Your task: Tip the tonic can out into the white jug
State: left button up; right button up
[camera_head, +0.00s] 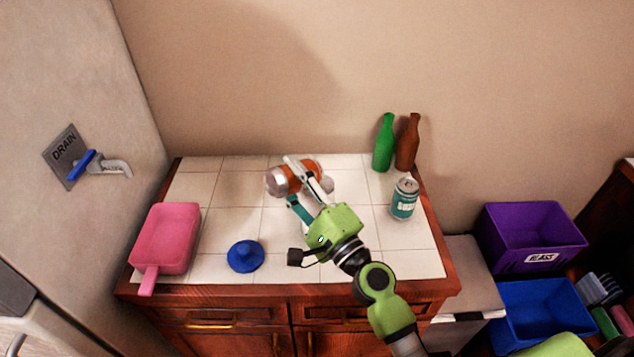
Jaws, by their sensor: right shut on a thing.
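My right gripper (305,183) is shut on an orange can (292,178) with silver ends, above the back middle of the tiled counter. The can is tipped onto its side, its silver end to the left. I cannot read its label, so I cannot confirm that it is the tonic can. The gripper fingers cover part of it. I cannot make out a white jug in this view. My left gripper is not in view.
A teal soda can (404,200) stands at the right of the tiled counter (230,215). Green (384,145) and brown (407,145) bottles stand behind it. A blue lid-like object (245,256) and a pink pan (167,238) are on the left. Purple (530,240) and blue (540,312) bins are right.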

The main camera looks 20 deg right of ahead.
jog(key=shift+d+r+m+p, duration=0.2)
jog(key=shift+r+m+p, duration=0.25)
jog(key=shift+m+p, duration=0.45)
jog(key=shift+w+d+r+m+h+p, duration=0.15)
jog(key=shift+r+m+h+p, duration=0.2)
jog(key=shift+m+h+p, duration=0.4)
jog(key=shift+d+m, duration=0.1)
jog(key=shift+m, duration=0.15)
jog(key=shift+m, duration=0.3)
jog(key=shift+w+d+r+m+p, duration=0.15)
jog(key=shift+d+r+m+p, duration=0.15)
jog(key=shift+m+p, duration=0.5)
jog(key=shift+w+d+r+m+h+p, duration=0.15)
jog(key=shift+m+h+p, duration=0.1)
jog(key=shift+m+p, duration=0.25)
jog(key=shift+s+d+r+m+h+p, duration=0.1)
jog(key=shift+d+m+h+p, duration=0.15)
jog(key=shift+p, duration=0.3)
jog(key=shift+w+m, duration=0.1)
jog(key=shift+m, duration=0.15)
